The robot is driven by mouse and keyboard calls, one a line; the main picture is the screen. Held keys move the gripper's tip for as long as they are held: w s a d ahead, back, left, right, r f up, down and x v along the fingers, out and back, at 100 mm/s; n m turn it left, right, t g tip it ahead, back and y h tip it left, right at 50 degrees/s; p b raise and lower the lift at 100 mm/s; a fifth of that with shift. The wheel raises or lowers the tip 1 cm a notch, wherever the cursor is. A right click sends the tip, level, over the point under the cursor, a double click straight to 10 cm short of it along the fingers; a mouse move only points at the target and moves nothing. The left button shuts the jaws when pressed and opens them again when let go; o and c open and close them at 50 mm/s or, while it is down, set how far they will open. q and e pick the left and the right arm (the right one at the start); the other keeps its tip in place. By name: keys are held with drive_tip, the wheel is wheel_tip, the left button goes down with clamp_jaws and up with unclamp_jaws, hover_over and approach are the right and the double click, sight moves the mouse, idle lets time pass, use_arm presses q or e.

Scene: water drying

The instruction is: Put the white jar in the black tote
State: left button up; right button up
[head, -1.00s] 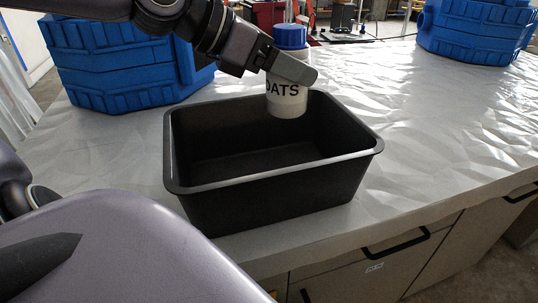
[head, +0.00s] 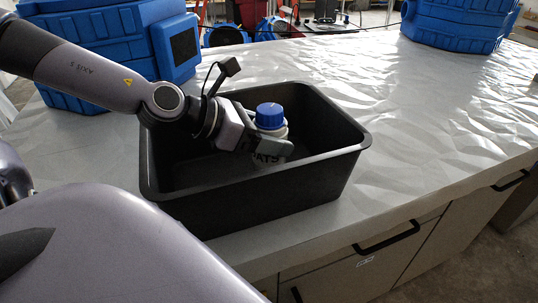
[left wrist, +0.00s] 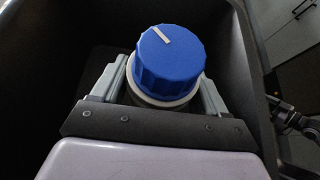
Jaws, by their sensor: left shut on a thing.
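The white jar (head: 270,127) has a blue lid and dark lettering that reads partly "OATS". It is upright inside the black tote (head: 259,200), towards its back right part. My left gripper (head: 272,145) is shut on the jar's body and reaches down into the tote. In the left wrist view the blue lid of the jar (left wrist: 170,58) stands between the two fingers (left wrist: 165,95), with dark tote walls around. I cannot tell whether the jar's base touches the tote floor.
The tote stands on a pale, wrinkled-looking counter (head: 430,110) with drawers along its front. A blue container (head: 110,40) stands behind at the left. Another blue container (head: 460,22) stands at the far right. The counter right of the tote is clear.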

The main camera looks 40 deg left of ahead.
use_arm(q)
drive_tip(key=shift+f+b, duration=0.3)
drive_tip(key=shift+f, duration=2.1)
drive_tip(key=shift+f, duration=0.1)
drive_tip(key=shift+f, duration=0.15)
drive_tip(key=o, duration=1.5)
drive_tip(key=shift+c, duration=0.2)
